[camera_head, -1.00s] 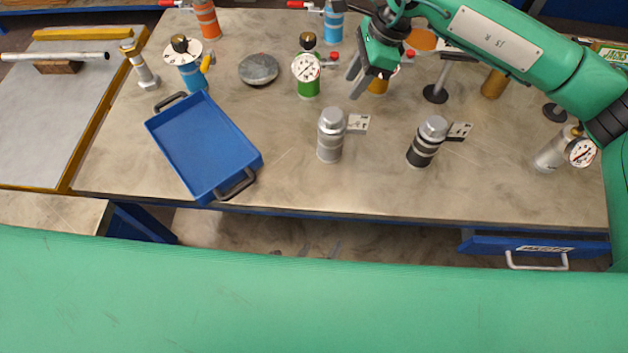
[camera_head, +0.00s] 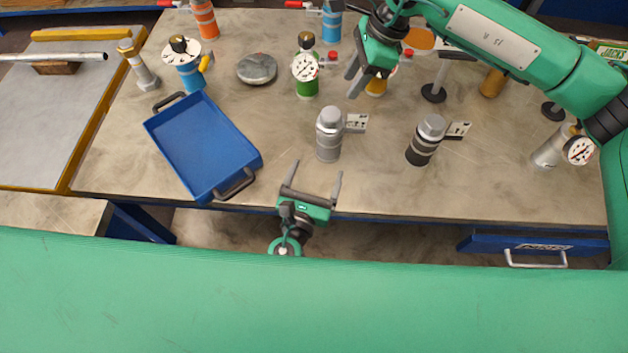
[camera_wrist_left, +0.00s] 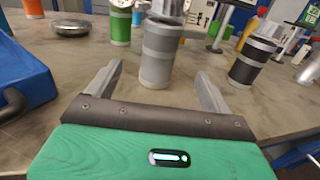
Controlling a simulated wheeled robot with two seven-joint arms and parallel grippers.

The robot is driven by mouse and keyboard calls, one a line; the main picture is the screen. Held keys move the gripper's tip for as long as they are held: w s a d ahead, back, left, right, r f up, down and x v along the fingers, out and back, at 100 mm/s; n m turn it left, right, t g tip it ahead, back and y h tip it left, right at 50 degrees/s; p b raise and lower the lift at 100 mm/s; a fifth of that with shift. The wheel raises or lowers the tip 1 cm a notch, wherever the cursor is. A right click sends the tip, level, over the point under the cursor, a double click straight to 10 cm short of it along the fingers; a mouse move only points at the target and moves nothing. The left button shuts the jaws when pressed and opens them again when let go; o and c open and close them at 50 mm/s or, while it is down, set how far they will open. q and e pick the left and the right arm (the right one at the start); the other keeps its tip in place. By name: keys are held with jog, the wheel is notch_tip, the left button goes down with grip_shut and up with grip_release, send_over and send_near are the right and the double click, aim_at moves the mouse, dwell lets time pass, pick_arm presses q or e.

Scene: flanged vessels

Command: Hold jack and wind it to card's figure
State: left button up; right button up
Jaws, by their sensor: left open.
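A silver-grey cylinder with a hexagonal top, which looks like a jack (camera_head: 328,140), stands upright near the table's front; it also shows in the left wrist view (camera_wrist_left: 157,58). A similar dark-banded jack (camera_head: 424,143) stands to its right, also in the left wrist view (camera_wrist_left: 252,60). My right gripper (camera_head: 351,84) appears open and empty, behind the jacks.
A blue tray (camera_head: 203,148) lies left of the grey jack. A green gauge bottle (camera_head: 306,85) and a grey disc (camera_head: 257,69) stand behind. A silver gauge cylinder (camera_head: 552,149) is at the right. Bare table lies between the two jacks.

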aim_at(330, 135)
pick_arm(q)
jog(key=x, duration=1.2)
jog(key=shift+w, duration=0.1)
jog(key=shift+c, duration=0.2)
jog(key=shift+f, duration=0.1)
jog(key=c, duration=1.6)
jog(key=shift+o, duration=0.2)
